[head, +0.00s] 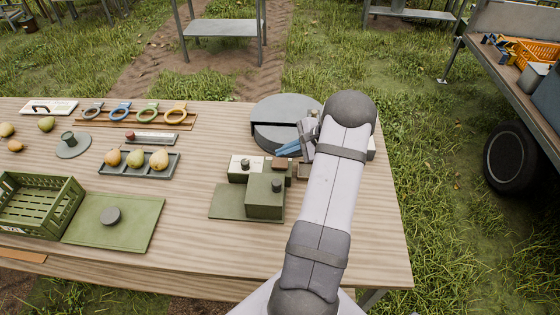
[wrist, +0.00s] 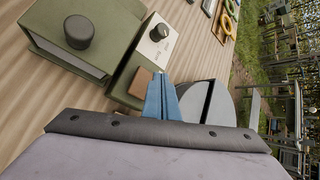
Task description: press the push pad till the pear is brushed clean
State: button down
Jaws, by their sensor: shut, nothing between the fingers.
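My gripper (head: 279,151) is shut and empty, its blue fingers together, at the right part of the table. The wrist view shows the shut fingertips (wrist: 159,76) right beside a brown pad (wrist: 141,82), which looks like the push pad. The pad (head: 281,163) sits on a green housing, just below the fingertips in the head view; I cannot tell whether they touch it. A round grey unit (head: 272,111) with a dark slot stands behind the fingers, partly hidden by my arm, and also shows in the wrist view (wrist: 214,103). I see no pear in it.
A green box with a dark knob (head: 265,197) and a white-faced box with a knob (head: 239,168) stand close to the pad. A grey tray (head: 138,174) holds pears. A green crate (head: 40,205) and loose pears (head: 46,124) are at the left.

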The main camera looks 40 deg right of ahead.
aim_at(284, 163)
jog(key=shift+r+p, duration=0.95)
jog(key=shift+r, duration=0.95)
